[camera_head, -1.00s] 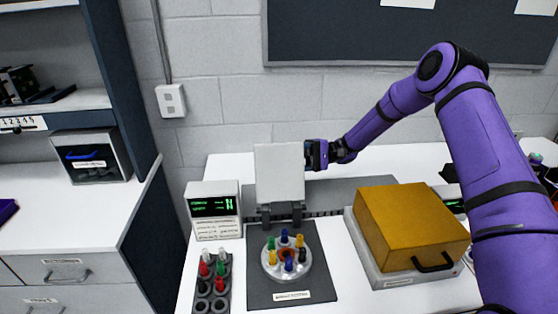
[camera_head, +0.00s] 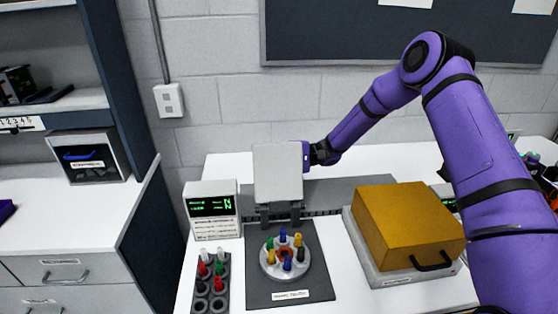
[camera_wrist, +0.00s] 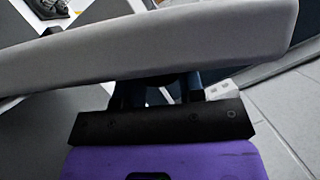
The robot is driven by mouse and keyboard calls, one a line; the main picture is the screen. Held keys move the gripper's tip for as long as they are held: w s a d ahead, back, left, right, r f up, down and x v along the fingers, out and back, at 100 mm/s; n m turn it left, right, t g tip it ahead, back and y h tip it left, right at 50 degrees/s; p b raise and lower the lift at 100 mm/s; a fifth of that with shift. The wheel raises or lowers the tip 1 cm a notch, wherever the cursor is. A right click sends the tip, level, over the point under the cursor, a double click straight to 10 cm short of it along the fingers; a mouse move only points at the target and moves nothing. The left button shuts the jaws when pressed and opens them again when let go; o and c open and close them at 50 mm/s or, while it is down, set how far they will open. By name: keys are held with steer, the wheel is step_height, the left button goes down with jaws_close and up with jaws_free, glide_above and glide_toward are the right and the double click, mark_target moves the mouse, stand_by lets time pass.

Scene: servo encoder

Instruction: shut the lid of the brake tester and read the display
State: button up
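A grey lid (camera_head: 277,172) stands raised on a dark hinge at the back of a dark base plate (camera_head: 262,290). The plate carries a round silver disc (camera_head: 270,270) with several coloured pegs. I take this to be the brake tester; its label is too small to read. A white display box (camera_head: 212,225) at its left shows green characters, including a large N. My gripper (camera_head: 308,155) is at the lid's upper right edge, partly behind it. In the wrist view the lid (camera_wrist: 180,45) crosses close in front of my gripper (camera_wrist: 160,88) and hides the fingertips.
A box with an orange cover (camera_head: 410,225) and black handle stands at the right on a grey base. A dark rack (camera_head: 211,300) with red, white and green pegs is at the front left. Some white table (camera_head: 325,240) is bare between the plate and the orange box.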

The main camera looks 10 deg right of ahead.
jaws_close()
steer(key=shift+s+r, duration=0.1)
